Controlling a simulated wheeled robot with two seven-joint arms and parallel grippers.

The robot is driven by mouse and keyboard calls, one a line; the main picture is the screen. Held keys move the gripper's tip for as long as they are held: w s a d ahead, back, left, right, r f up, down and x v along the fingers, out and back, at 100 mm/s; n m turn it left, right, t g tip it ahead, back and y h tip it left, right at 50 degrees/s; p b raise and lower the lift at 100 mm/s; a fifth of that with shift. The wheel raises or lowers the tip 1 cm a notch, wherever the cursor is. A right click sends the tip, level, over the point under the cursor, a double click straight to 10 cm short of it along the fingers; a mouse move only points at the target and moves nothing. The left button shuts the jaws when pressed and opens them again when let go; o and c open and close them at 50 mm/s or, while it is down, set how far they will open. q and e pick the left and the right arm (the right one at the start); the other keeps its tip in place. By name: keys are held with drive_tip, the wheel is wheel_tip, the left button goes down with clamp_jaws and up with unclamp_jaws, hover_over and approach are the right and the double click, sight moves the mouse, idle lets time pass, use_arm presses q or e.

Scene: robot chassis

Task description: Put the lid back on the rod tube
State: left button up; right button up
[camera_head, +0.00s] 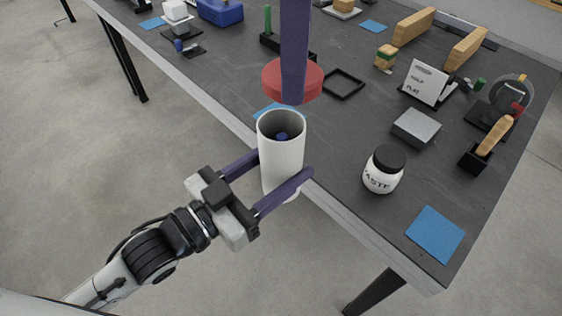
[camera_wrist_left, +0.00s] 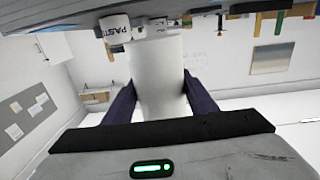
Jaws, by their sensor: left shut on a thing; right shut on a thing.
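The white rod tube (camera_head: 282,150) stands upright with its open mouth up, at the table's near edge. Something small and blue shows inside it. My left gripper (camera_head: 284,166) is shut around the tube's sides. The tube also fills the middle of the left wrist view (camera_wrist_left: 158,85), between the two purple fingers. A round red lid (camera_head: 270,80) is above and slightly behind the tube's mouth in the picture, apart from it. My right gripper (camera_head: 294,80) comes down from the top edge and is shut on the lid. Its nearer finger covers part of the lid; the far one is hidden.
A paste jar with a black lid (camera_head: 383,170) stands right of the tube. A grey block (camera_head: 416,128), a card stand (camera_head: 426,83) and a black frame (camera_head: 343,83) are farther back. A blue mat (camera_head: 436,235) lies at the front right corner. The table between jar and mat is clear.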

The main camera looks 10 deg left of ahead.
drive_tip(key=shift+s+a+r+m, duration=0.3)
drive_tip(key=shift+a+m, duration=0.1)
drive_tip(key=shift+a, duration=0.25)
drive_tip(key=shift+f, duration=0.15)
drive_tip(key=shift+f, duration=1.9)
drive_tip(key=shift+f, duration=0.1)
drive_tip(key=shift+f, duration=0.8)
drive_tip(key=shift+f, duration=0.7)
drive_tip(key=o, duration=1.1)
